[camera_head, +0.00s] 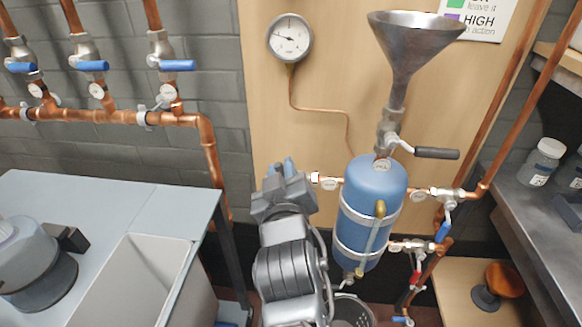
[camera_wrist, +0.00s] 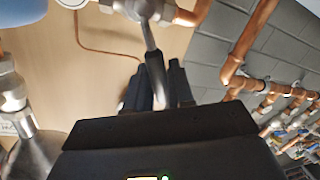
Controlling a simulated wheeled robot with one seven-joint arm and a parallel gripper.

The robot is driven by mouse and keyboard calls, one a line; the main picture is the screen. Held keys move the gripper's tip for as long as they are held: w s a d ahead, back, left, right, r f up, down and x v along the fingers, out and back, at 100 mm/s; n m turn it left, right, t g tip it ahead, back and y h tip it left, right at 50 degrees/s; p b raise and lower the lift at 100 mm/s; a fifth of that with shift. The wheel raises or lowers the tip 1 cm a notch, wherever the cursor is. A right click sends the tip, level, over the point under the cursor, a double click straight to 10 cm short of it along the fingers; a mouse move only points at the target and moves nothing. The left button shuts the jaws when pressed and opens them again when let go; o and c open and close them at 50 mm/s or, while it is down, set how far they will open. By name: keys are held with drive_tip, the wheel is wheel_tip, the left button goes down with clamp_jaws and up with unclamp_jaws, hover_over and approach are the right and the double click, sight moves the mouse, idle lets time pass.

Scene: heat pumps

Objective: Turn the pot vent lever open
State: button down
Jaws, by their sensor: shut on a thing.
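The blue pot (camera_head: 370,205) stands upright against the wooden panel, held by metal bands. A short copper pipe with a tag (camera_head: 330,184) leaves its left side. My gripper (camera_head: 281,172) is at the end of this pipe and hides the valve there. A bit of blue handle (camera_head: 290,167) shows between its fingers. In the wrist view, a metal valve body (camera_wrist: 143,8) carries a lever (camera_wrist: 152,50) that runs between the dark fingers of my gripper (camera_wrist: 160,85), shut on it. I take it for the pot vent lever; the tag is unreadable.
A funnel (camera_head: 410,45) with a dark-handled valve (camera_head: 436,153) stands above the pot. A gauge (camera_head: 290,38) hangs on the panel. Blue and red lever valves (camera_head: 416,268) sit at right. A bench with a sink (camera_head: 150,265) is at left, and a shelf (camera_head: 520,190) at right.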

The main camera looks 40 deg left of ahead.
drive_tip(key=s+a+f+n+h, duration=0.2)
drive_tip(key=f+n, duration=0.4)
drive_tip(key=n, duration=0.4)
drive_tip(key=shift+a+n+t+h, duration=0.3)
drive_tip(key=shift+a+t+h, duration=0.1)
drive_tip(key=shift+a+h, duration=0.15)
drive_tip(key=shift+f, duration=0.1)
drive_tip(key=c, duration=1.1)
unclamp_jaws()
drive_tip(key=shift+c, duration=0.2)
drive_tip(key=shift+s, duration=0.1)
drive_tip(key=v, duration=0.7)
drive_tip(key=shift+s+p, duration=0.25)
drive_tip(key=shift+p, duration=0.1)
drive_tip(key=shift+d, duration=0.15)
